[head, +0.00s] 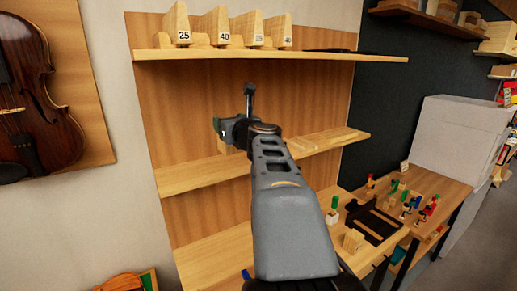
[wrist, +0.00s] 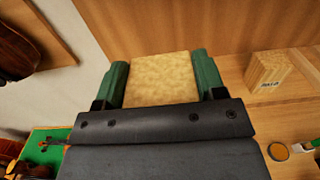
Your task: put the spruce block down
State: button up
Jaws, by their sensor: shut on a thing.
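The spruce block (wrist: 160,79) is pale wood and sits between the two green fingers of my gripper (wrist: 160,86) in the wrist view. The fingers are shut on its two sides. In the head view my gripper (head: 217,127) is near the left part of the middle shelf (head: 208,173). Only a small piece of the block shows below it there, and my arm covers much of the shelf. I cannot tell whether the block touches the shelf.
The top shelf (head: 350,57) carries several numbered wooden blocks. Flat wooden pieces (head: 320,139) lie on the middle shelf's right part. Another labelled block (wrist: 268,72) stands at the wrist view's right. A violin (head: 37,95) hangs at left. The middle shelf's left end looks clear.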

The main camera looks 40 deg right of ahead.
jog(key=w+d+f, duration=0.1)
jog(key=w+f, duration=0.3)
jog(key=w+d+f, duration=0.1)
jog(key=w+f, duration=0.2)
jog(key=w, duration=0.1)
jog(key=w+d+f, duration=0.1)
jog(key=w+f, duration=0.3)
jog(key=w, duration=0.1)
jog(key=shift+w+f, duration=0.1)
jog(key=shift+f, duration=0.75)
jog(key=shift+f+b, duration=0.2)
jog(key=shift+b, duration=0.1)
jog(key=o, duration=1)
jog(key=shift+r, duration=0.1)
